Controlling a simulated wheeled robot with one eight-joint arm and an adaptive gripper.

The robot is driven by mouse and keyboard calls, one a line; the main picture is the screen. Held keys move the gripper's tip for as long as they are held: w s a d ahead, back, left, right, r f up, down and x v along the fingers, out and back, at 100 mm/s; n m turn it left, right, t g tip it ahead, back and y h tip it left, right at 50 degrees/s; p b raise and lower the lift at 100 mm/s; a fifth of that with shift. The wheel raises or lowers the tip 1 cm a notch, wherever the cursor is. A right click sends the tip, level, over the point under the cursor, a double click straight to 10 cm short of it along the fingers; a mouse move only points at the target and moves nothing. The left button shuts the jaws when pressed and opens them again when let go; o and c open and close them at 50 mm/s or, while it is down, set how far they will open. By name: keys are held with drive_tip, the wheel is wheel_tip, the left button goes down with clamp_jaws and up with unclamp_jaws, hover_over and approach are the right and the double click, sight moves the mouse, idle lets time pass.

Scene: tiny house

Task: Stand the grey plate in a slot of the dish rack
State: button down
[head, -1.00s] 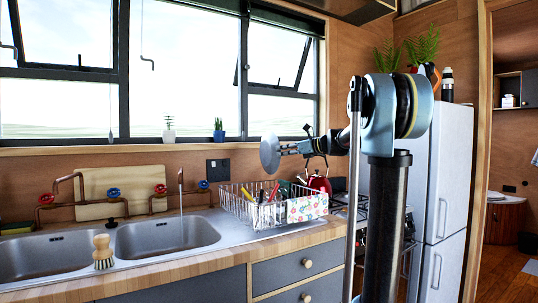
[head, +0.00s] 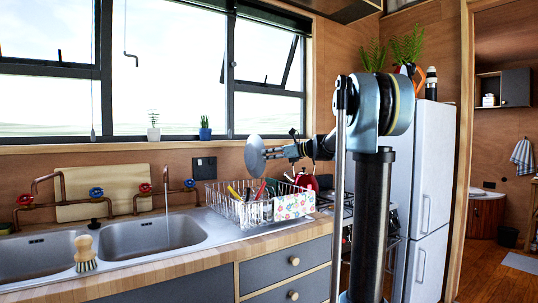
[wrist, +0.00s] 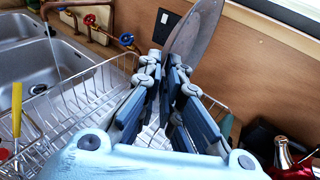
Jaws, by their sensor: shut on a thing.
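The grey plate (head: 255,155) is held upright, nearly edge-on to the wrist, above the back part of the dish rack. It also shows at the top of the wrist view (wrist: 196,35). My gripper (head: 272,153) is shut on the plate's near edge, with the arm reaching in from the right. The white wire dish rack (head: 228,207) stands on the counter below, to the right of the sink. In the wrist view the rack's wires (wrist: 75,103) spread under and left of the fingers. The fingers hide part of the rack's slots.
The rack holds utensils with yellow (wrist: 17,110) and red handles, and a floral cloth (head: 293,206) hangs on its front. A red kettle (head: 306,182) stands right of the rack. The double sink (head: 150,235) and taps are to the left. The window wall is behind.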

drive_tip(key=shift+f, duration=1.55)
drive_tip(key=shift+s, duration=0.1)
wheel_tip(320, 180, down, 8)
drive_tip(key=shift+f, duration=0.2)
idle(4.4)
drive_tip(key=c, duration=1.7)
unclamp_jaws()
drive_tip(key=v, duration=1.2)
